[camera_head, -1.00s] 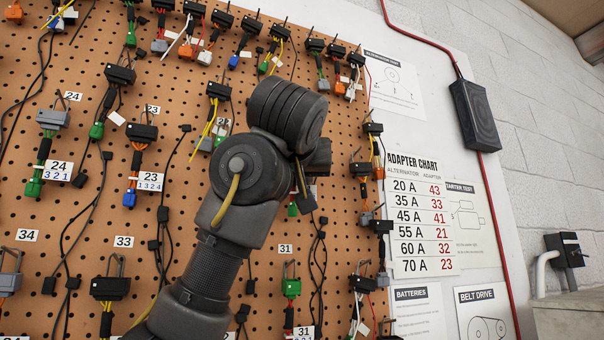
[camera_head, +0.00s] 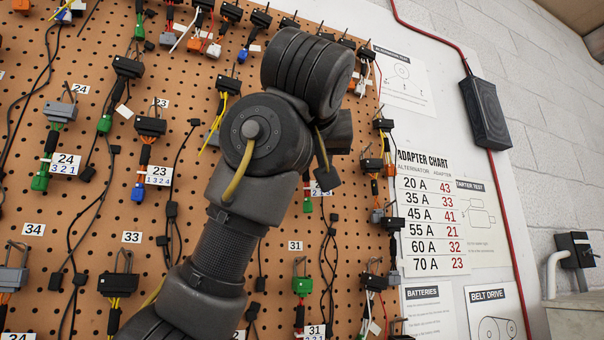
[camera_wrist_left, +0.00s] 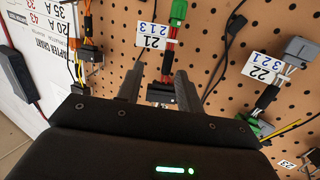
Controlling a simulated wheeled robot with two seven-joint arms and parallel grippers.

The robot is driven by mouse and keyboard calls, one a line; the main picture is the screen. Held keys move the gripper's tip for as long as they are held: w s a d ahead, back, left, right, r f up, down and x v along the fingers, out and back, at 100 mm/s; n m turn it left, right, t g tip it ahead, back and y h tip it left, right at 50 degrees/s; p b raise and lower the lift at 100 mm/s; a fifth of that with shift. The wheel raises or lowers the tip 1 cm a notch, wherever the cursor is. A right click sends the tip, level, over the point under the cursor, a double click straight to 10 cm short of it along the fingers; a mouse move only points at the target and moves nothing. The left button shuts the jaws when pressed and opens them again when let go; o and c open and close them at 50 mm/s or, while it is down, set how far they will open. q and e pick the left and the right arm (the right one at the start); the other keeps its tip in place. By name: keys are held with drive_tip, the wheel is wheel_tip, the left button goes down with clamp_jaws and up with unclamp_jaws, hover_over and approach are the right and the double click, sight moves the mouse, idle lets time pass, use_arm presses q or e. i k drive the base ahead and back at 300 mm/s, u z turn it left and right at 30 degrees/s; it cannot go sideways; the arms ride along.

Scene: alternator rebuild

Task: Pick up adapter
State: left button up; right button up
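Adapters hang on the orange pegboard (camera_head: 60,200), each a dark or grey connector with coloured wires, a plug and a numbered tag. In the left wrist view, my left gripper (camera_wrist_left: 158,88) is open, with its two grey fingers on either side of a black connector (camera_wrist_left: 161,95). Whether they touch it I cannot tell. Above it in that view are a white tag reading 21 and 213 (camera_wrist_left: 154,35) and a green plug (camera_wrist_left: 178,12). In the head view, my left arm hides the gripper and this adapter. My right gripper is not in view.
Adapter 22, with its tag (camera_wrist_left: 262,68), hangs close to the right finger in the wrist view. In the head view, adapters tagged 24 (camera_head: 65,164) and 23 (camera_head: 158,176) hang left of my arm. The adapter chart (camera_head: 432,225) is on the right. Thin black cables dangle between adapters.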

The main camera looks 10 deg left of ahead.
sight(147, 126)
drive_tip(key=k, duration=1.35)
